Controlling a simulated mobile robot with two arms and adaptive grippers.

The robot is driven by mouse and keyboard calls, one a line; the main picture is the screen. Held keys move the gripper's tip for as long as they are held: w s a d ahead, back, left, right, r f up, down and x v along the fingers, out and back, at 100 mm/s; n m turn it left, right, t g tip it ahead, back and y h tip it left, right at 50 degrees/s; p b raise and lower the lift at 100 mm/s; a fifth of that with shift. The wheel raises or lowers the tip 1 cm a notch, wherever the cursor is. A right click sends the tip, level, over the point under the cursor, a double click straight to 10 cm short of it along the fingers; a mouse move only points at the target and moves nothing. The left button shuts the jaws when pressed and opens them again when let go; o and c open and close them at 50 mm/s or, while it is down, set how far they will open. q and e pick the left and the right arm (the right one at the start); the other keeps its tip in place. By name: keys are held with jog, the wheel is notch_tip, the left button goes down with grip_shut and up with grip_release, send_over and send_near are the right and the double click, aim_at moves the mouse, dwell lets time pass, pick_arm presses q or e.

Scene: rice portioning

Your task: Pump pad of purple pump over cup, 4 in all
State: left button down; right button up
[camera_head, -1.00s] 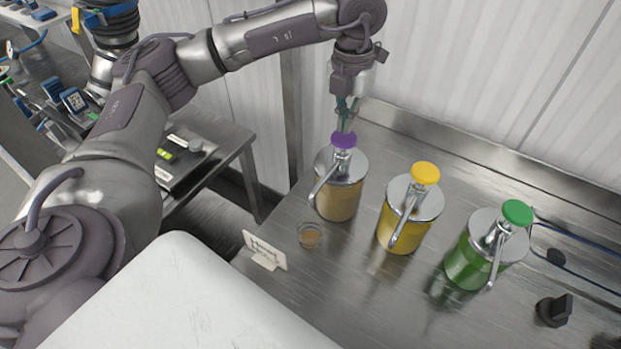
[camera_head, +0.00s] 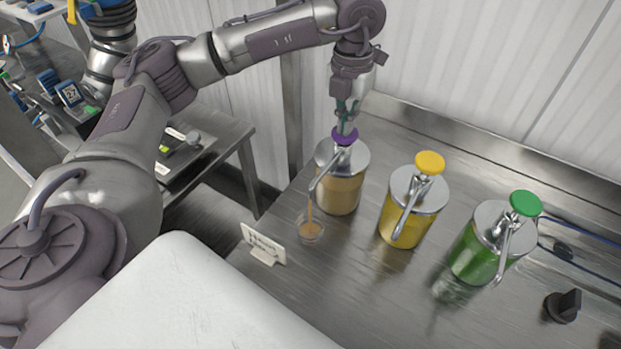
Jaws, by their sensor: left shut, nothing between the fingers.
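The purple pump has a round purple pad (camera_head: 345,136) on a clear jar of tan liquid (camera_head: 341,192) with a metal lid. My left gripper (camera_head: 346,124) is shut and empty, pointing down onto the pad, and appears to touch it. A thin tan stream (camera_head: 309,211) runs from the spout into a small clear cup (camera_head: 310,231), which stands on the steel counter below the spout and holds some tan liquid. My right gripper is not in view.
A yellow pump jar (camera_head: 407,233) and a green pump jar (camera_head: 475,262) stand to the right. A small white sign (camera_head: 263,243) stands left of the cup. A black knob (camera_head: 564,305) is at the lower right. Bare counter lies in front of the jars.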

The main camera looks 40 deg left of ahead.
pick_arm(q)
jog(key=shift+f, duration=0.5)
jog(key=shift+r+p, duration=1.1)
jog(key=shift+r, duration=1.1)
jog(key=shift+f, duration=0.15)
